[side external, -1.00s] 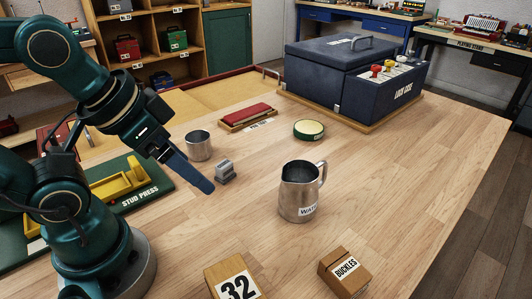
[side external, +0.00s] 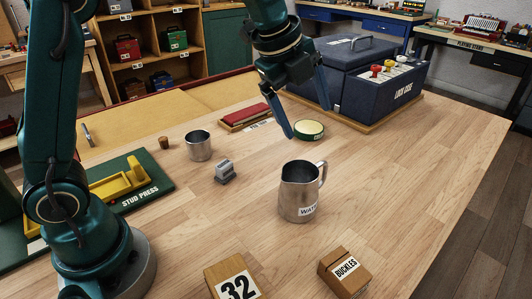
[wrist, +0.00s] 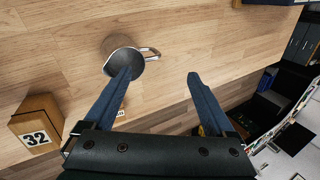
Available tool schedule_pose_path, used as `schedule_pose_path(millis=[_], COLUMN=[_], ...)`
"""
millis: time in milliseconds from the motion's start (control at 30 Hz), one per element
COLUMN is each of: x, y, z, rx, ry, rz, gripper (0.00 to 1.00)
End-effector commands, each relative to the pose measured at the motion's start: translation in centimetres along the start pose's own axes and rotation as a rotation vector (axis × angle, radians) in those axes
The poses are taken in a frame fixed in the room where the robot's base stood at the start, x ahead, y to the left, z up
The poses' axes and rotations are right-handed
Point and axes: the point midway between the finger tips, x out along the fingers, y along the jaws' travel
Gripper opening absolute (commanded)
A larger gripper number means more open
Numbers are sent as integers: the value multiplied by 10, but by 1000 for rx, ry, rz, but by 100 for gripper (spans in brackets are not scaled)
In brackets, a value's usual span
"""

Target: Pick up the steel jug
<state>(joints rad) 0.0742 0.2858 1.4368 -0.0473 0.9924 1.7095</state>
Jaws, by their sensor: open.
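The steel jug (side external: 298,194) stands upright on the wooden table, its handle to the right and a white label reading "WAT..." low on its side. My gripper (side external: 307,122) is open and empty, above and behind the jug in the side view, with both fingers pointing down. In the wrist view the jug (wrist: 119,47) lies beyond the left fingertip, which overlaps its rim. The jug's handle (wrist: 151,54) points right there, toward the gap between the fingers (wrist: 163,78). The gripper appears apart from the jug.
A steel cup (side external: 199,147), a small grey block (side external: 225,173) and a green-rimmed round tin (side external: 309,130) stand around the jug. A box marked 32 (side external: 231,279) and a buckles box (side external: 344,273) stand in front. The large dark case (side external: 340,79) stands behind. The table right of the jug is clear.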

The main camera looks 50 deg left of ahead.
Motion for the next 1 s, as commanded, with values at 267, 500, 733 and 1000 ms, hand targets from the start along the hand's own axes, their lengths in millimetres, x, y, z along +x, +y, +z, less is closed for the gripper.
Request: schedule_pose_path(millis=[267,500,733,1000], x=[65,86,114,124], y=[1,10,14,15], z=[-8,-10,-11,-11], rx=[55,57,56,56], ry=[28,33,33,33], rz=[115,147,145,141], gripper=[90,90,90,90])
